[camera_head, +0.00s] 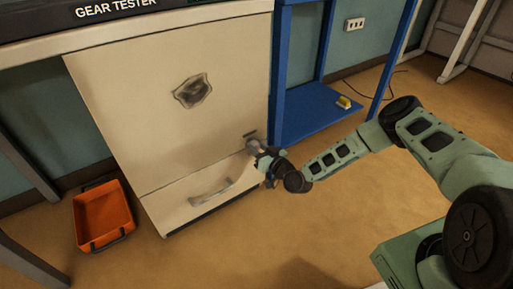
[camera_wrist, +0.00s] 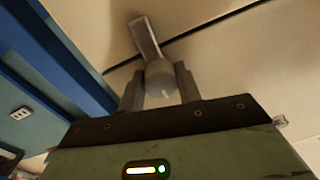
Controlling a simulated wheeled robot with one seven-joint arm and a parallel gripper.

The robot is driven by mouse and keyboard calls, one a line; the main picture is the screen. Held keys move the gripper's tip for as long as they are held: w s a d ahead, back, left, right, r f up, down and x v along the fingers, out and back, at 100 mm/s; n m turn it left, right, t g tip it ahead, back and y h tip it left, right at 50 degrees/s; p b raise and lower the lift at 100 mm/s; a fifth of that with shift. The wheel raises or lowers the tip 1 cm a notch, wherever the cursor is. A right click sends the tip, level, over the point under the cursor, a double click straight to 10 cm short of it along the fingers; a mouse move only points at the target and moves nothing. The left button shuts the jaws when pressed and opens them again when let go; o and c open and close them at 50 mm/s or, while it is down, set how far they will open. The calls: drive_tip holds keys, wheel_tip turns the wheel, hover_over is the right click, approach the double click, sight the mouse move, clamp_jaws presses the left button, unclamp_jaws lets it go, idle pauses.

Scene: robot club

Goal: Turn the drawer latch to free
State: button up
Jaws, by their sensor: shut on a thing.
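The drawer latch (camera_wrist: 147,40) is a grey lever on a round knob on the cream cabinet front. In the wrist view its lever points up and slightly left, across the dark seam above the drawer. My gripper (camera_wrist: 159,82) has one finger on each side of the knob and is shut on it. In the head view my gripper (camera_head: 262,155) is at the upper right corner of the drawer (camera_head: 173,209), by the cabinet's right edge, and mostly hides the latch. The drawer has a grey bar handle (camera_head: 211,193) and looks closed.
An orange bin (camera_head: 103,217) stands on the floor left of the cabinet (camera_head: 150,120). A blue shelf frame (camera_head: 308,113) with a small yellow item (camera_head: 344,102) stands close on the right. The floor in front of the drawer is clear.

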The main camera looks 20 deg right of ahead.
drive_tip(key=m+b, duration=0.1)
drive_tip(key=m, duration=0.3)
drive_tip(key=shift+f, duration=0.1)
drive_tip(key=m+b, duration=0.1)
drive_tip(key=m, duration=0.3)
drive_tip(key=shift+m+t, duration=0.4)
drive_tip(key=m+b, duration=0.1)
drive_tip(key=m, duration=0.4)
drive_tip(key=shift+s+f+h+b, duration=0.1)
drive_tip(key=shift+h+b, duration=0.2)
drive_tip(key=m+b, duration=0.1)
drive_tip(key=m, duration=0.3)
drive_tip(key=shift+m, duration=0.4)
drive_tip(key=o, duration=1)
drive_tip(key=shift+c, duration=0.2)
